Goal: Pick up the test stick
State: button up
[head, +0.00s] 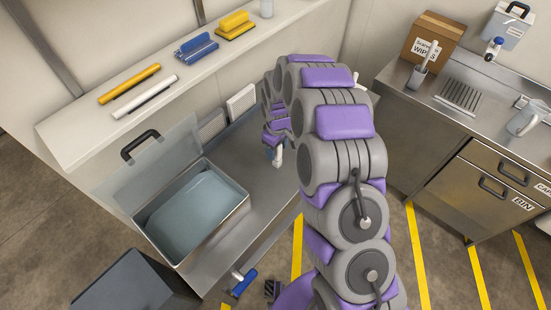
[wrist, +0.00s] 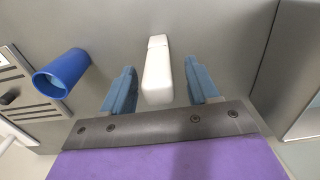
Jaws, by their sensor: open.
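A white, narrow, rounded block, which looks like the test stick (wrist: 157,72), stands out from a grey surface in the wrist view. My gripper (wrist: 160,90) is open, with one blue finger on each side of the white stick. A gap shows between the stick and each finger, so it is not gripped. In the head view my gripper (head: 275,150) is low over the steel bench, partly hidden by my arm. A small white piece shows there, but I cannot tell whether it is the stick.
A blue open-ended cylinder (wrist: 62,72) is left of my gripper, beside a slotted panel (wrist: 14,95). An open steel box (head: 240,212) stands on the bench (head: 262,185). A shelf (head: 75,130) runs above it. A steel counter (head: 400,95) with a cardboard box (head: 440,30) is at right.

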jog(key=shift+d, duration=0.45)
jog(key=shift+a+f, duration=0.1)
jog(key=shift+a, duration=0.6)
jog(key=c, duration=0.6)
jog(key=shift+c, duration=1)
jog(key=shift+d, duration=0.3)
jog(key=shift+c, duration=1.3)
jog(key=shift+d, duration=0.2)
